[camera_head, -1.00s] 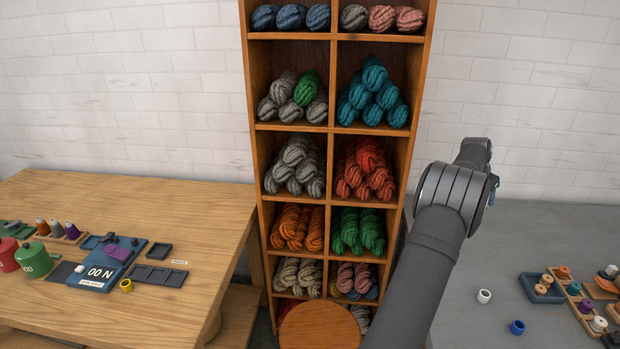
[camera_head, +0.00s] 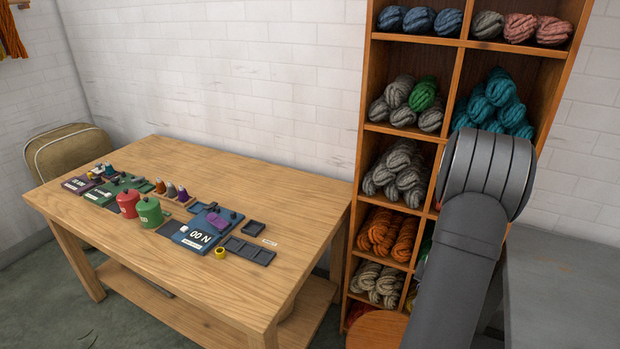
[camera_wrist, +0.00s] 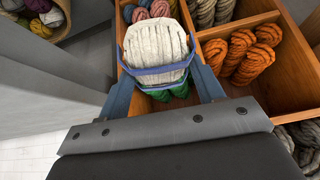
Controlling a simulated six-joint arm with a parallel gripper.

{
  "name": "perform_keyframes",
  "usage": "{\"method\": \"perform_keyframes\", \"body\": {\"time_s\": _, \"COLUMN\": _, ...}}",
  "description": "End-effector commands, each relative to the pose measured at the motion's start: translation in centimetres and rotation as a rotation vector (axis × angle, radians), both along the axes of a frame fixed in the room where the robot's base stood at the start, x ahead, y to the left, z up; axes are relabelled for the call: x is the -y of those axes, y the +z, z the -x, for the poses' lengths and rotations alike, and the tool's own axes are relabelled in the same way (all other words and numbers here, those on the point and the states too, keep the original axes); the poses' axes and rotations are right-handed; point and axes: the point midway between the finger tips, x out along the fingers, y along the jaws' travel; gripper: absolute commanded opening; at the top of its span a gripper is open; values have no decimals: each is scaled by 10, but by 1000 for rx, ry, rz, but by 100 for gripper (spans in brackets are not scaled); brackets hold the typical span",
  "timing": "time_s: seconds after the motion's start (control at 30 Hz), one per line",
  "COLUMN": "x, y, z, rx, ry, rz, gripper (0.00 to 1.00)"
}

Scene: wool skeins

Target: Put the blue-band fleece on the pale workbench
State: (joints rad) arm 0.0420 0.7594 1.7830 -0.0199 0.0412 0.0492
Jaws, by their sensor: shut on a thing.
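The blue-band fleece (camera_wrist: 157,45) is a whitish, ribbed bundle with a blue band around it, at the top middle of the wrist view. My gripper (camera_wrist: 158,66) is shut on it, with one blue-grey finger on each side. It is held in front of the shelf compartments. In the head view my arm hides the gripper and the fleece. The pale workbench (camera_head: 290,215) is the light wooden table at the left and middle of the head view.
Spools, red and green canisters (camera_head: 149,212), a blue device (camera_head: 197,231) and dark trays (camera_head: 249,250) lie along the bench's middle. Its near right part and back are bare. The wooden shelf (camera_head: 366,150) of skeins stands right of it, then a grey table (camera_head: 560,290).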

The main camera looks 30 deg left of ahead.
Motion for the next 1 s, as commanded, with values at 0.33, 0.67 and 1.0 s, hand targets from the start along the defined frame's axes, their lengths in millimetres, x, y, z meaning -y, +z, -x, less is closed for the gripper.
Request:
{"method": "perform_keyframes", "body": {"time_s": 0.33, "x": -152, "y": 20, "z": 66, "rx": 10, "ry": 347, "rz": 37, "gripper": 39}}
{"method": "perform_keyframes", "body": {"time_s": 0.67, "x": -293, "y": 62, "z": 110, "rx": 16, "ry": 678, "rz": 39, "gripper": 39}}
{"method": "perform_keyframes", "body": {"time_s": 1.0, "x": -401, "y": 103, "z": 171, "rx": 20, "ry": 957, "rz": 13, "gripper": 39}}
